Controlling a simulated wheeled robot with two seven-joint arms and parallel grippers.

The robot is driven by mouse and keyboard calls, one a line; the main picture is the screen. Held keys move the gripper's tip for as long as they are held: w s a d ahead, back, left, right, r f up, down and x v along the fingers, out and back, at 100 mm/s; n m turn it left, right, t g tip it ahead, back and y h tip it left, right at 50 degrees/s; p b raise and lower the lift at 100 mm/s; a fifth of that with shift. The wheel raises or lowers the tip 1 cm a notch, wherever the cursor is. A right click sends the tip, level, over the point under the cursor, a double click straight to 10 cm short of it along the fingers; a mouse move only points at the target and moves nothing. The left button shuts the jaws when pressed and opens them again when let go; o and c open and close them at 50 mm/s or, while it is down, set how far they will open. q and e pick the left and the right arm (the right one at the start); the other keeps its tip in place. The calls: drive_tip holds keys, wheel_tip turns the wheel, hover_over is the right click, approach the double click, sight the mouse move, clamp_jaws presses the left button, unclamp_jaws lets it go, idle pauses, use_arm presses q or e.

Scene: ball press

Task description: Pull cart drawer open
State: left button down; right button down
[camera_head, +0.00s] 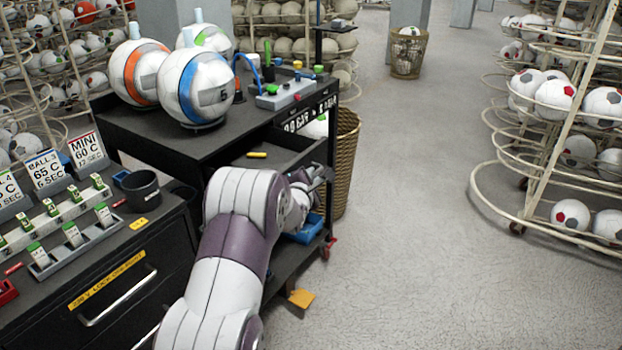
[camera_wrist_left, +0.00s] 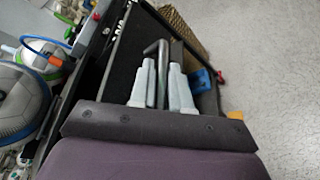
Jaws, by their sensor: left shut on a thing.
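The black cart (camera_head: 238,133) stands left of the middle in the head view. Its drawer (camera_head: 289,141) stands out from the cart body, and part of its dark inside shows with a small yellow item (camera_head: 257,154). My left gripper (camera_head: 318,177) is at the drawer's front, partly hidden by my own arm. In the left wrist view the two pale fingers (camera_wrist_left: 160,88) are shut around a dark metal bar handle (camera_wrist_left: 157,48), in front of the dark drawer (camera_wrist_left: 125,55). My right gripper is not in view.
White ball machines (camera_head: 197,88) and a grey control box (camera_head: 284,96) stand on the cart. A wicker basket (camera_head: 347,150) is close behind it. A black cabinet (camera_head: 120,290) stands at front left. The grey floor (camera_head: 420,230) at right is clear up to the ball racks (camera_head: 530,150).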

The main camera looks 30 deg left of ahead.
use_arm(q)
drive_tip(key=c, duration=1.4)
unclamp_jaws()
drive_tip(key=shift+c, duration=0.2)
drive_tip(key=shift+s, duration=0.1)
drive_tip(key=v, duration=1.2)
drive_tip(key=shift+s, duration=0.25)
